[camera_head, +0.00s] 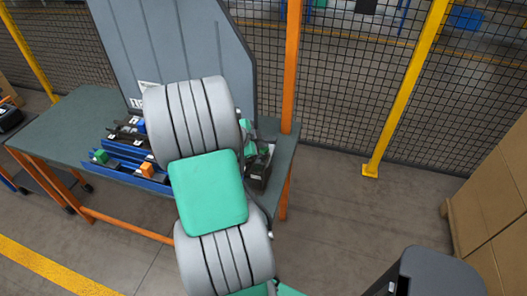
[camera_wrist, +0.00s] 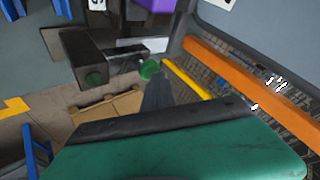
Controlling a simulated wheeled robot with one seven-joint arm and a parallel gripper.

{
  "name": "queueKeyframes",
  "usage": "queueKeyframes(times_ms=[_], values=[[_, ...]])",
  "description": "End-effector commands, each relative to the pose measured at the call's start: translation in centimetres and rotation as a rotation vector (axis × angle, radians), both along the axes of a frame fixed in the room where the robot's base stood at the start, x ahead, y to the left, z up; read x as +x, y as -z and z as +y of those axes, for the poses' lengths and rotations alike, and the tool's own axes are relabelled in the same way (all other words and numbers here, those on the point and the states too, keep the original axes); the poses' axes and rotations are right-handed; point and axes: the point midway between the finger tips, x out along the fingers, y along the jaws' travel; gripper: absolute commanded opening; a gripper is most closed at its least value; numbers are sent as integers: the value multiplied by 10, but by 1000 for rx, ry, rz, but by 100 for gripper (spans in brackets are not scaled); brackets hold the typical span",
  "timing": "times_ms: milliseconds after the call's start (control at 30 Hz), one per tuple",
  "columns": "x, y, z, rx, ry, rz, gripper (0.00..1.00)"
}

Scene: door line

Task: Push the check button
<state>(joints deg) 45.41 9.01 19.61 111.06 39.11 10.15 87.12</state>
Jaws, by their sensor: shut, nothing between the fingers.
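In the head view a dark box (camera_head: 258,172) stands at the table's right end, partly hidden by my grey and green arm. My fingertips are hidden or unclear there.
The table (camera_head: 70,125) carries blue trays (camera_head: 135,170) with small green and orange parts. A tall grey panel (camera_head: 180,45) stands behind. An orange post (camera_head: 291,70) and mesh fence (camera_head: 350,80) are close on the right. Cardboard boxes (camera_head: 490,200) stand at far right.

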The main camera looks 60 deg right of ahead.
Motion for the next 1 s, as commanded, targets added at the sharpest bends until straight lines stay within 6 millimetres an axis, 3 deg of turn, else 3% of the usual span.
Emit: queueKeyframes(times_ms=[433,1000], values=[[0,5,1,2,0,1,0],[0,-13,0,2,-1,0,0]])
